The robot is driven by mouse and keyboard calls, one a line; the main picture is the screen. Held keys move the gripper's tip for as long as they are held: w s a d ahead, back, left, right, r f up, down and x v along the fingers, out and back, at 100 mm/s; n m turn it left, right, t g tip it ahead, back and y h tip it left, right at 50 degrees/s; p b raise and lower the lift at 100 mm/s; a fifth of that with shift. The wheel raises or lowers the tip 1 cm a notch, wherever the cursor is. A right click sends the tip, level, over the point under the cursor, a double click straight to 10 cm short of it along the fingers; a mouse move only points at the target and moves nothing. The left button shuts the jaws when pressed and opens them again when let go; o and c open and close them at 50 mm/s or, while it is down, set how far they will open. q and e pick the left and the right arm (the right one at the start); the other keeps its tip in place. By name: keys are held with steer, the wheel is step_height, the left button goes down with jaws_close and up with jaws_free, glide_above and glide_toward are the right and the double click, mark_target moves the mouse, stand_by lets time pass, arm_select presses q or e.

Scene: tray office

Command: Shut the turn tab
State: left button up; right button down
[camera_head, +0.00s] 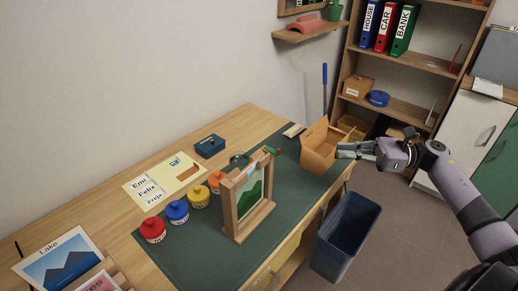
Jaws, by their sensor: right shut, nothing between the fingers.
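A wooden picture frame (236,205) stands upright on the green desk mat, with a green mountain picture in it. A small piece (268,150) shows at its upper right corner; I cannot tell whether this is the turn tab or how it is turned. My right gripper (342,151) is shut and empty. It is to the right of the frame, in front of or beside the open cardboard box (318,156); I cannot tell whether it touches the box. My left gripper is not in view.
Red (152,231), blue (177,213), yellow (198,198) and orange (215,181) pots stand left of the frame. A dark blue box (210,146) is behind. A dark bin (345,235) stands on the floor by the desk. The mat's front part (190,265) is clear.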

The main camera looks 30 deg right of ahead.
steer(key=p, duration=0.5)
glide_toward(279, 150)
steer(key=x, duration=0.6)
steer(key=shift+w+a+f, duration=0.2)
steer(key=shift+w+f, duration=0.1)
steer(key=shift+w, duration=0.15)
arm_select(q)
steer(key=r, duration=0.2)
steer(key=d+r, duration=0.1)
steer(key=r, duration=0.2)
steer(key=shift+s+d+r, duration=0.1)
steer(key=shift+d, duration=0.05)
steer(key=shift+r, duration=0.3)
arm_select(e)
steer(key=shift+s+a+m+t+h, duration=0.2)
steer(key=shift+m+t+h, duration=0.1)
steer(key=shift+t, duration=0.2)
